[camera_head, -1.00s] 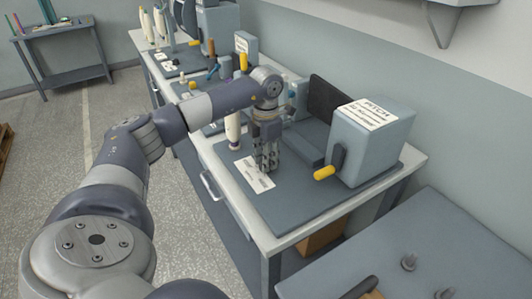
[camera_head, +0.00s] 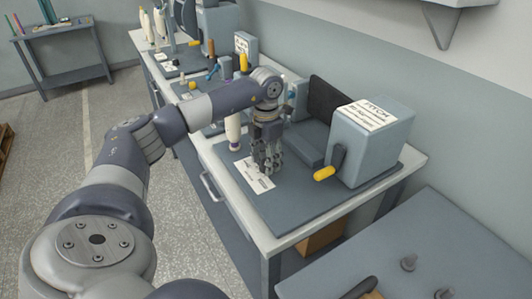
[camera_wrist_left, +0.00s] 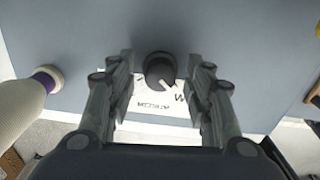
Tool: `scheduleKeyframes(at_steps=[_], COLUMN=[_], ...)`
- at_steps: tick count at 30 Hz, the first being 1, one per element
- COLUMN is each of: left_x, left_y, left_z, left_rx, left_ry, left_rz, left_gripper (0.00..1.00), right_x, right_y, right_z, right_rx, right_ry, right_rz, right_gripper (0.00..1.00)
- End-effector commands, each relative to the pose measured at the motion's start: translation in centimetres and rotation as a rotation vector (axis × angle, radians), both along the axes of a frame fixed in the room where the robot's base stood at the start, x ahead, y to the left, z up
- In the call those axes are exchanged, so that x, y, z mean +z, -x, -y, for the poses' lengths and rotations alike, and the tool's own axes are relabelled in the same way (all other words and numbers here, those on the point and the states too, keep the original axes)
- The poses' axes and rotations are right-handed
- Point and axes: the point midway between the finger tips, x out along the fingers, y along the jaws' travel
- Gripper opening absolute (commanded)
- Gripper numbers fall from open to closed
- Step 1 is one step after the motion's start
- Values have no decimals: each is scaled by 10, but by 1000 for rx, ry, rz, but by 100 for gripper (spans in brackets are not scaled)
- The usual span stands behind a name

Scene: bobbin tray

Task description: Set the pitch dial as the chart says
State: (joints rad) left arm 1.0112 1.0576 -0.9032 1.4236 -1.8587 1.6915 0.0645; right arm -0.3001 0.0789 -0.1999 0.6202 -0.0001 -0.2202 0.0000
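The dial (camera_wrist_left: 160,72), a dark round knob with a white pointer line, shows in the left wrist view. Its pointer slants toward the lower right. It stands at a white printed card (camera_wrist_left: 155,108), which also shows on the bench in the head view (camera_head: 250,172); its print is too small to read surely. My left gripper (camera_wrist_left: 161,90) is open, pointing down, with one finger on each side of the knob and gaps between; the head view shows it (camera_head: 268,168) over the card. A white sign headed PITCH (camera_head: 372,114) lies on a grey box; its smaller lines are unreadable. My right gripper is not in view.
The grey box (camera_head: 365,150) has a yellow-handled crank (camera_head: 325,173) right of my gripper. A white bobbin with a purple band (camera_wrist_left: 25,105) stands close on the left. A dark panel (camera_head: 326,98) rises behind. The bench mat's front (camera_head: 285,215) is clear.

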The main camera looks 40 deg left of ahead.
Motion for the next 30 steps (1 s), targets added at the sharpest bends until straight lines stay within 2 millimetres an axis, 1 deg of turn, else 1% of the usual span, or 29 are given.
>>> scheduleKeyframes(at_steps=[7,11,14,21,24,27,30], left_x=[1,11,28,80,97,110,117], left_y=[0,0,-1,-1,-1,-1,0], left_z=[0,0,0,0,0,0,0], left_rx=[0,0,0,-1,0,0,0], left_ry=[0,0,0,1,0,0,0], left_rz=[0,1,4,4,2,1,1], left_gripper=[48,48,48,48,48,48,48], right_x=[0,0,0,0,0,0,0], right_y=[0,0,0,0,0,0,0], right_z=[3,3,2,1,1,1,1], right_rx=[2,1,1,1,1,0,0], right_ry=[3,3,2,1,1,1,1], right_rz=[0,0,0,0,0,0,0], right_gripper=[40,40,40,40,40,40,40])
